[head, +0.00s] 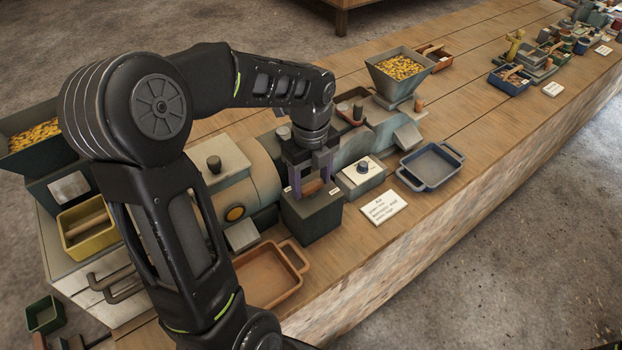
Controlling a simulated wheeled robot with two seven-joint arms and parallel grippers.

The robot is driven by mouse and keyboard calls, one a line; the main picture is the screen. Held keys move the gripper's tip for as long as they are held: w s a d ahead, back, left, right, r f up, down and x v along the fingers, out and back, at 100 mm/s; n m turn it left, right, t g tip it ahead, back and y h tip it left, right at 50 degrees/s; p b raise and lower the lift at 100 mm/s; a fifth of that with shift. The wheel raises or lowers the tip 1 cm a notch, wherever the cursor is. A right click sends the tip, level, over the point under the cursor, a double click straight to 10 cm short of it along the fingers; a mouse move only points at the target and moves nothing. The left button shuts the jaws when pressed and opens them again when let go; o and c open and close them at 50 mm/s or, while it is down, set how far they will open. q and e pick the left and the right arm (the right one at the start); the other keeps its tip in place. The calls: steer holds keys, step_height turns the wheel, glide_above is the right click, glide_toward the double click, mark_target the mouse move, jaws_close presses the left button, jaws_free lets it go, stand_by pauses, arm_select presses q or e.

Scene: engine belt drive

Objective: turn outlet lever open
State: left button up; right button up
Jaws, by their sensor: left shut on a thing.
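My left gripper (309,183) points down over a dark box (312,217) at the front of the machine. Its fingers are shut on a short brown handle (313,188) on top of this box, which looks like the outlet lever. The fingers hide part of the handle, so its exact angle is hard to tell. My right gripper is not in view.
A box with a dark knob (362,168) stands right of the dark box, with a white card (380,208) in front. An empty blue tray (430,167) lies right, an orange-brown tray (268,278) left. A hopper (398,80) holds yellow pieces.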

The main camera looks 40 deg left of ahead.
mark_target(312, 185)
arm_select(q)
steer(key=o, duration=1.1)
step_height(312, 185, up, 8)
steer(key=shift+d+f, duration=0.1)
